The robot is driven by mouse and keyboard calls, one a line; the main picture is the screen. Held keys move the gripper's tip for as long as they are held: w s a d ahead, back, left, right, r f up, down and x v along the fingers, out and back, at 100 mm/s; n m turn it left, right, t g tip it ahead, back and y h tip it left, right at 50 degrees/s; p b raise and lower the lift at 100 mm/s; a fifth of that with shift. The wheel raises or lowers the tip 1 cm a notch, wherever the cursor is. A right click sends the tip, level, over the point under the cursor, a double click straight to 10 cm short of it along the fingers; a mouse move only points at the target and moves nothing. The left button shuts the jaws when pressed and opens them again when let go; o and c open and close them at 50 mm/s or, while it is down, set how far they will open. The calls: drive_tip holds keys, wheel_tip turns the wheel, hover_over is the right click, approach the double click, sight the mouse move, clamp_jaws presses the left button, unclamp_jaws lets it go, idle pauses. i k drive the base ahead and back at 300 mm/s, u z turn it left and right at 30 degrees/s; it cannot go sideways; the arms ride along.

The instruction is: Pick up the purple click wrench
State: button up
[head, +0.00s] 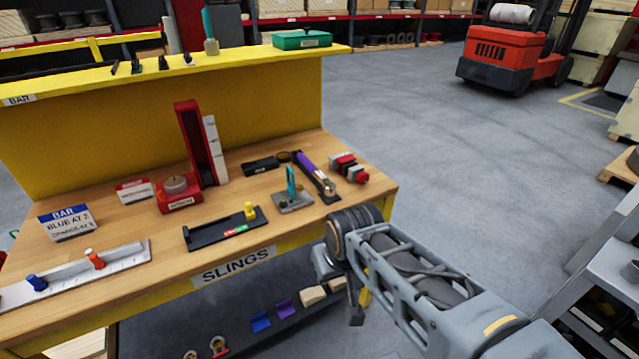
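The purple click wrench (307,164) lies near the right end of the wooden workbench top, its purple handle toward the back and its dark metal end toward the front right. My arm reaches in from the lower right. My gripper (354,306) hangs low in front of the bench's right front corner, apart from the wrench and nearer the camera. The gripper is mostly hidden behind my wrist, so its opening and fingertips are unclear.
A grey holder with a teal piece (291,190) stands left of the wrench; a red and grey part (349,168) sits right of it. A black tray with a yellow knob (225,228) lies at the front. Open floor (430,120) lies right of the bench.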

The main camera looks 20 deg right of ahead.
sight(329, 188)
drive_tip(key=z, duration=0.25)
drive_tip(key=i, duration=0.9)
drive_tip(key=u, duration=0.35)
